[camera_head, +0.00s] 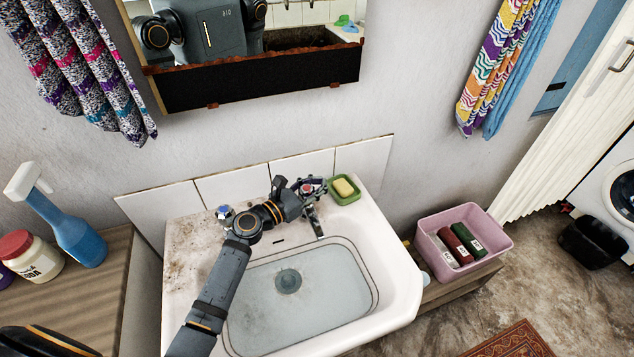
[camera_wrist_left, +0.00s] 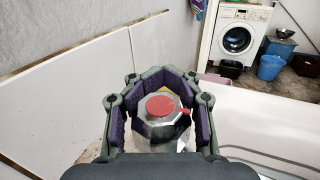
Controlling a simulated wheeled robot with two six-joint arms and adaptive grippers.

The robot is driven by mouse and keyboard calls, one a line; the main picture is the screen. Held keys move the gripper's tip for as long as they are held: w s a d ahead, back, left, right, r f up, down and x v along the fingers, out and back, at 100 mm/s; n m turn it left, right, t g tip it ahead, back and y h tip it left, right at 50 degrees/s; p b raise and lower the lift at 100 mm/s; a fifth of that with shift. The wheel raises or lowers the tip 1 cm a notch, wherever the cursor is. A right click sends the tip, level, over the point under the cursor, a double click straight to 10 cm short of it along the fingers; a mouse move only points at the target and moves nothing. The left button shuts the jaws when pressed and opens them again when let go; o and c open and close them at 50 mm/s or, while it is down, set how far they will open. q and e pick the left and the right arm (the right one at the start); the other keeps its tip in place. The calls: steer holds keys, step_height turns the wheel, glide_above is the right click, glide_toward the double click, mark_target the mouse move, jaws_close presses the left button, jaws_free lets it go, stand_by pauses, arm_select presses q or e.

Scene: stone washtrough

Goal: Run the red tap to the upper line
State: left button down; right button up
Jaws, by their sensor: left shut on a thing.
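The red tap (camera_wrist_left: 160,105) has a faceted metal knob with a red cap. My left gripper (camera_head: 306,189) is shut around this knob, one finger on each side in the left wrist view. The chrome spout (camera_head: 317,224) points down into the white basin (camera_head: 398,290). The basin holds pale, clear water (camera_head: 320,290), with the drain (camera_head: 288,281) visible through it. Thin dark lines (camera_head: 375,280) run around the basin's inner wall. I cannot tell exactly where the water meets them, or whether a stream is falling. My right gripper is not in view.
The blue tap (camera_head: 225,212) is left of my gripper. A green soap dish (camera_head: 344,198) with yellow soap (camera_head: 344,187) sits close on its right. A pink bin (camera_head: 478,219) stands right of the basin. A spray bottle (camera_head: 76,235) and jar (camera_head: 33,262) stand at the left.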

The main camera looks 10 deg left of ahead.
arm_select(q)
steer(key=shift+a+r+n+t+y+p, duration=0.15)
steer(key=shift+n+t+y+p, duration=0.3)
steer(key=shift+y+p, duration=0.35)
steer(key=shift+w+a+n+t+y+p, duration=0.1)
steer(key=shift+a+n+t+y+p, duration=0.2)
steer(key=shift+n+y+p, duration=0.45)
steer(key=n+y, duration=0.1)
steer(key=t+y+p, duration=0.1)
steer(key=y, duration=0.1)
steer(key=shift+w+a+f+n, duration=0.1)
steer(key=shift+a+f+n, duration=0.1)
steer(key=shift+n, duration=0.2)
steer(key=shift+a+n+t+y, duration=0.2)
steer(key=shift+n+y, duration=0.3)
steer(key=shift+y, duration=0.3)
steer(key=shift+a+n+t+y, duration=0.1)
steer(key=shift+a+n+y, duration=0.1)
steer(key=shift+n+y, duration=0.45)
steer(key=c, duration=1.2)
jaws_free()
steer(key=shift+a, duration=0.1)
steer(key=shift+o, duration=0.2)
steer(key=shift+w, duration=0.1)
